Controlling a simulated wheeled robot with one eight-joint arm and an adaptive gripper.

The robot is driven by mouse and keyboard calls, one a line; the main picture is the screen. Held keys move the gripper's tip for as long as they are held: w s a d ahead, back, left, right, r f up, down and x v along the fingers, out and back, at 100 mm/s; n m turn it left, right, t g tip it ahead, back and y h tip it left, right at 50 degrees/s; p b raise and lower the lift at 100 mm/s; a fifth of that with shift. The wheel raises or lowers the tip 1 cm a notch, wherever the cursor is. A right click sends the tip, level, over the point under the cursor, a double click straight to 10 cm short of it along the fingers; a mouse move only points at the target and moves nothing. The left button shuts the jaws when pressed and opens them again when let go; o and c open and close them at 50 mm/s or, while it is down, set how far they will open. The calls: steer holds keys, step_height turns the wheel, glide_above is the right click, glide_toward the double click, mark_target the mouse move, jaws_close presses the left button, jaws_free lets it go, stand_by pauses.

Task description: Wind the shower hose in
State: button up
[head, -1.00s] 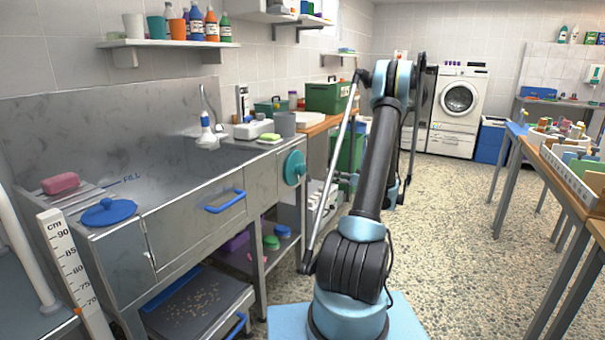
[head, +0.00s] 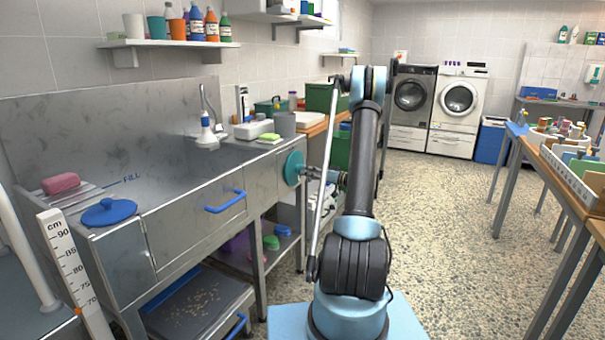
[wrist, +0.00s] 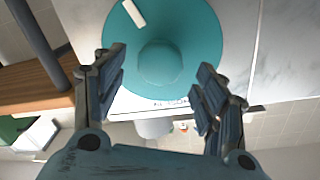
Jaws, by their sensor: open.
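A teal round wheel (head: 293,168) with a hub is mounted on the right end of the steel tub, below the rim. In the wrist view the teal wheel (wrist: 161,50) fills the top middle, with a raised round hub and a pale stripe on its face. My gripper (wrist: 160,85) is open, with its two fingers either side of the hub and nothing held between them. In the head view my gripper (head: 318,173) is beside the wheel, facing it. The shower hose shows at the shower head and curved pipe (head: 206,125) over the tub's back corner.
The steel tub has a blue handle (head: 225,202) on its front and a blue lid (head: 109,212) at its left. A wooden counter (head: 312,128) stands behind the wheel. A table with a white crate (head: 575,180) is at the right. The speckled floor between is clear.

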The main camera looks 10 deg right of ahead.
mark_target(299, 169)
steer(key=shift+x, duration=2.25)
steer(key=c, duration=1.5)
